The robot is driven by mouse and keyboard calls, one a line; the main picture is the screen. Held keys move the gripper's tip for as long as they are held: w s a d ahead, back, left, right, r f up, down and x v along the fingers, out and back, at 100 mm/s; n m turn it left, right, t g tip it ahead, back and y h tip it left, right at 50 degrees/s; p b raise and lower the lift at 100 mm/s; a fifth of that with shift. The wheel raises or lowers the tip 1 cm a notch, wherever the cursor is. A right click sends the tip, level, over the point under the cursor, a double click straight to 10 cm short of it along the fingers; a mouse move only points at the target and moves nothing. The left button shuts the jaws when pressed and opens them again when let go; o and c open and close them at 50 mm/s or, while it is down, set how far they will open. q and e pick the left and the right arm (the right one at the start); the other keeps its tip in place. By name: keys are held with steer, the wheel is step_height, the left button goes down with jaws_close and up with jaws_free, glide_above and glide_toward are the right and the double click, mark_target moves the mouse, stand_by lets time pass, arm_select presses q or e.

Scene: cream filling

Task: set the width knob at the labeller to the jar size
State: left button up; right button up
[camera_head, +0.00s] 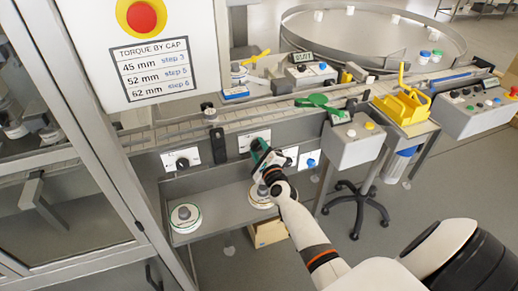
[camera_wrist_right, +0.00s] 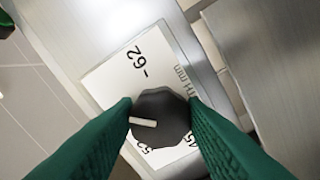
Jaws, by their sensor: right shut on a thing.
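In the right wrist view, the black width knob (camera_wrist_right: 165,112) sits on a white scale plate (camera_wrist_right: 120,75) between my two green fingers. The white pointer line on the knob points left in that view. The plate carries 62, with 52 and 45 partly covered near the knob. The pointer lies between 62 and 52, closer to 52. In the head view, my right gripper (camera_head: 267,160) is at the front panel below the conveyor and covers the knob. The torque card (camera_head: 155,70) lists 45, 52 and 62 mm. My left gripper is not in view.
A neighbouring black knob (camera_head: 182,162) is on the panel to the left, and a blue knob (camera_head: 311,162) is to the right. The conveyor (camera_head: 240,117) runs above. A glass-doored frame (camera_head: 85,130) stands at left. A yellow holder (camera_head: 403,107) is at right.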

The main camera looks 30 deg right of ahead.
steer(key=n, duration=0.3)
steer(key=shift+n+p, duration=0.35)
steer(key=shift+n, duration=0.05)
steer(key=n+p, duration=0.1)
steer(key=n, duration=0.3)
steer(key=n+p, duration=0.1)
steer(key=n, duration=0.4)
steer(key=shift+r, duration=0.1)
steer(key=n+p, duration=0.1)
steer(key=n, duration=0.2)
steer(key=shift+n, duration=0.3)
steer(key=n+p, duration=0.1)
steer(key=n, duration=0.2)
steer(key=shift+n, duration=0.3)
steer(key=n, duration=0.2)
steer(key=shift+a+n, duration=0.1)
steer(key=shift+n, duration=0.3)
steer(key=n, duration=0.3)
steer(key=shift+n, duration=1.7)
